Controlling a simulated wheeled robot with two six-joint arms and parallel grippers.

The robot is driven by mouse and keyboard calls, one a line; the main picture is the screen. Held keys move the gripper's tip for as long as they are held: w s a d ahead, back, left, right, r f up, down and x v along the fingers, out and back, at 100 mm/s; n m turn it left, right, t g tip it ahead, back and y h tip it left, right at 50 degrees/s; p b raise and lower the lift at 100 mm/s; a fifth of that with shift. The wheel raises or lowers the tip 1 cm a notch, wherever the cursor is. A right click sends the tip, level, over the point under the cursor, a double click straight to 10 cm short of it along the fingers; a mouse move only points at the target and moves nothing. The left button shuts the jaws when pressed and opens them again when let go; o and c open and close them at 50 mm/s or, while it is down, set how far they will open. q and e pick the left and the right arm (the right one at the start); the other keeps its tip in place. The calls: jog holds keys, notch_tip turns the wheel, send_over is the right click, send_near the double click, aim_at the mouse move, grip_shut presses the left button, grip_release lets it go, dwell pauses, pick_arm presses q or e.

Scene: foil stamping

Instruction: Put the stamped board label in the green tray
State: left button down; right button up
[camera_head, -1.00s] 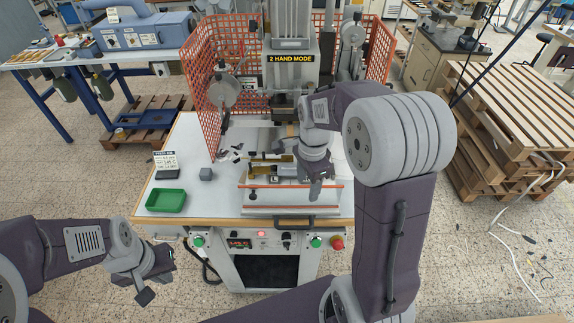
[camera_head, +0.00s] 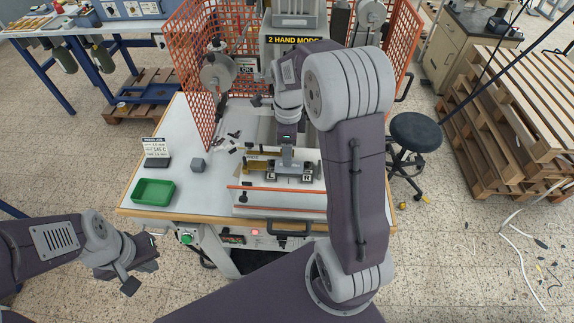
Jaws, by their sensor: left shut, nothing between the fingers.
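The green tray (camera_head: 153,196) sits at the left front of the white press table, and it looks empty. The stamped board label cannot be made out; my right gripper and arm cover part of the press fixture (camera_head: 246,198). My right gripper (camera_head: 287,166) points down at the fixture, between its L and R marks. Its fingers are too small and hidden to show whether they are open or shut. My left gripper (camera_head: 138,277) is shut and empty, in front of the table's left front edge and below the tray in the picture.
Dark scraps (camera_head: 233,136) lie left of the press. Orange mesh guards (camera_head: 196,75) flank the press. A black stool (camera_head: 415,133) stands to the right.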

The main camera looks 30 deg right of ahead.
jog(key=shift+w+d+f, duration=0.15)
jog(key=shift+d+f, duration=0.15)
jog(key=shift+f, duration=0.3)
notch_tip(320, 180, down, 5)
jog(key=shift+a+r+p, duration=0.1)
jog(key=shift+r+p, duration=0.1)
jog(key=shift+p, duration=0.55)
jog(key=shift+f, duration=0.2)
jog(key=c, duration=1.1)
